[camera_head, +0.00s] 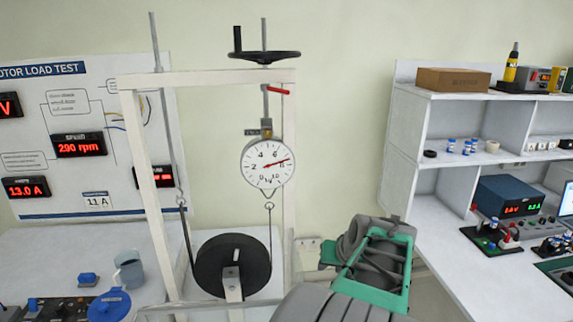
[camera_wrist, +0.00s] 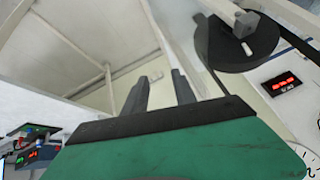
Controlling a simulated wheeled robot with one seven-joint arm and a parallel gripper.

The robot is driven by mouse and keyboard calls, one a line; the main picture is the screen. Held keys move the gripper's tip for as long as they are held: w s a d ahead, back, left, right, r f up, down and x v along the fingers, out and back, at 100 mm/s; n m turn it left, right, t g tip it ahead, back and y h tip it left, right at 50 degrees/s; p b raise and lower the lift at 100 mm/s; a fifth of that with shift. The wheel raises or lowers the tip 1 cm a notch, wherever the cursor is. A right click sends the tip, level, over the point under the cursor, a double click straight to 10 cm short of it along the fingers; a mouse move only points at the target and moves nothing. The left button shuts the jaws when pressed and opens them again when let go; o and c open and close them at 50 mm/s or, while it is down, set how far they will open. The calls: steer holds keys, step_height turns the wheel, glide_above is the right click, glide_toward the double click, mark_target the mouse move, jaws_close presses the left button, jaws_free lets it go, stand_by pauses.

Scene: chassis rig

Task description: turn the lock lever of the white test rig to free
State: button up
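The white test rig (camera_head: 205,78) stands left of centre in the head view, with a handwheel (camera_head: 264,57) on top and a round dial gauge (camera_head: 268,163) hanging inside. The red lever (camera_head: 278,91) sits just under the right end of its top beam, lying roughly level with a slight tilt. No lever shows in the wrist view. My gripper (camera_wrist: 160,76) shows two dark fingers apart with nothing between them. In the head view my arm and green hand part are low, right of the rig and well below the lever; the fingertips are hidden there.
A panel with red readouts (camera_head: 78,146) stands behind at left. A blue jug-like item and mug are on the left bench. A white shelf (camera_head: 410,130) stands at right.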

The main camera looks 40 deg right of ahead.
mark_target(285, 92)
steer(key=w+d+r+n+t+h, duration=0.25)
steer(key=w+r+t, duration=0.35)
steer(key=w+r, duration=0.5)
steer(key=a+r+n+t+y, duration=0.1)
steer(key=r+t, duration=0.2)
steer(key=r, duration=0.6)
steer(key=a+r+n+t+y, duration=0.1)
steer(key=r+n+t, duration=0.1)
steer(key=r, duration=0.7)
steer(key=a+r+n+t+y+p, duration=0.1)
steer(key=r+t, duration=0.4)
steer(key=r, duration=0.5)
steer(key=shift+s+a+r+n, duration=0.1)
steer(key=shift+s+a+n, duration=0.15)
steer(key=shift+a, duration=0.15)
steer(key=p+x, duration=0.3)
steer(key=x, duration=0.4)
steer(key=shift+w, duration=0.2)
steer(key=shift+c, duration=0.4)
jaws_close()
